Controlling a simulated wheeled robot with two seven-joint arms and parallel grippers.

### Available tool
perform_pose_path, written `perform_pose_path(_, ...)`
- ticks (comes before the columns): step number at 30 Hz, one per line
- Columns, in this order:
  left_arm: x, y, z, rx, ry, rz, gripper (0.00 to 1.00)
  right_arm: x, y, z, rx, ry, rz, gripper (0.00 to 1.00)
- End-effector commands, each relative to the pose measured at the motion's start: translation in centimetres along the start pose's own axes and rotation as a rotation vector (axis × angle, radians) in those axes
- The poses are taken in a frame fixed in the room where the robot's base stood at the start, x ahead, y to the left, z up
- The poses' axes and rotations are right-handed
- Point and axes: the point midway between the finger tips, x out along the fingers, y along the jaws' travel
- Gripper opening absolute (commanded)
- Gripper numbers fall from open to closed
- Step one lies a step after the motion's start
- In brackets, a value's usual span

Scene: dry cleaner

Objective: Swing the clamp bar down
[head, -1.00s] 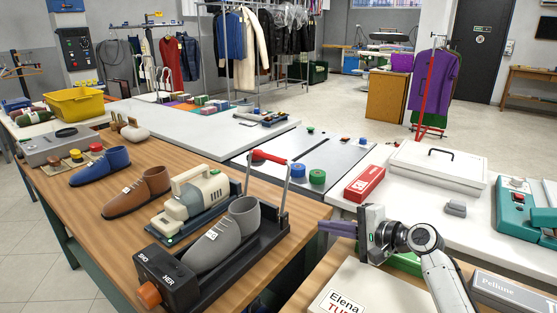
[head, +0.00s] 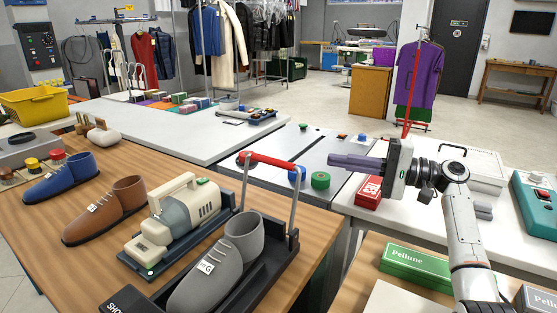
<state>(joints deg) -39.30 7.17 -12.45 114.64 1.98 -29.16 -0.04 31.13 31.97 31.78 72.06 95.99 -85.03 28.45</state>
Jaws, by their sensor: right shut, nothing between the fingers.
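The clamp bar (head: 268,161) is a red grip across two upright metal rods. It stands raised over the black shoe stand (head: 270,268), which holds a grey shoe (head: 218,268). My right gripper (head: 333,160) comes in from the right, its fingers pointing left. It is shut and empty. In the picture its fingertips are just right of the red grip's right end, level with it, with a small visible gap. The depth between them is hard to tell. My left gripper is not in view.
On the wooden bench, a beige handheld machine (head: 185,215), a brown shoe (head: 105,212) and a blue shoe (head: 62,178) stand left of the stand. Blue and green round pieces (head: 320,180) and a red box (head: 368,193) lie on the tables behind. A green box (head: 415,265) is at front right.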

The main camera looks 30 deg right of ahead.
Motion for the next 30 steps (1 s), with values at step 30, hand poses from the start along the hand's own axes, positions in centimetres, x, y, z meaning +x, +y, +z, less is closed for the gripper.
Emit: perform_pose_path(30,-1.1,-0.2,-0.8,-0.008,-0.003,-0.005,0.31,10.6,0.0,1.9,0.002,0.001,0.004,0.00)
